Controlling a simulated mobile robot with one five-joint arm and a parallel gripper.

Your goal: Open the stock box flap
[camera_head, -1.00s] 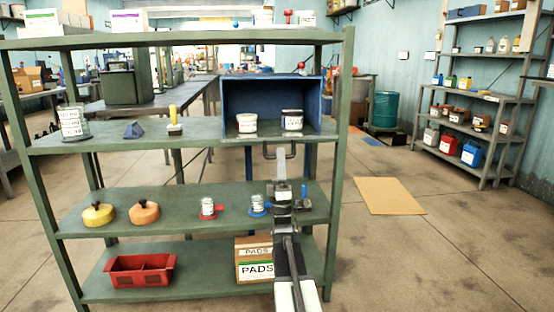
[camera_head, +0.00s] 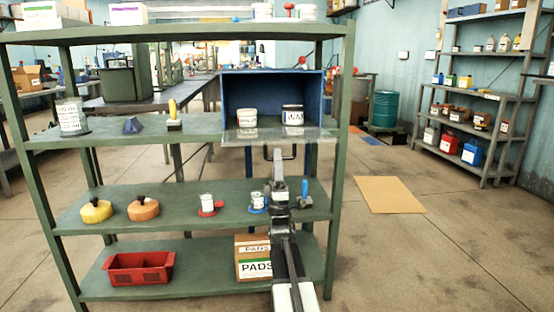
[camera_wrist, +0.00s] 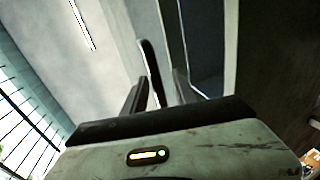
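The stock box is a blue open-fronted box (camera_head: 235,95) on the upper shelf, with two white-labelled tubs inside. A clear, pale flap (camera_head: 325,138) shows along its lower front and juts slightly past its right side. A dark U-shaped handle (camera_head: 293,153) hangs below that edge. My gripper (camera_head: 279,155) is raised in front of the shelf at the handle. In the wrist view my gripper (camera_wrist: 158,88) has its dark fingers apart, with a dark upright bar (camera_wrist: 150,65) between them, likely the handle. A gap shows on the bar's right; contact on its left is unclear.
The green shelf rack (camera_head: 190,190) stands around the box. Its middle shelf holds a yellow pot (camera_head: 96,212), an orange pot (camera_head: 143,210) and small cans. A red bin (camera_head: 138,270) and a pads carton (camera_head: 250,262) sit below. The floor to the right is open around a tan mat (camera_head: 389,194).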

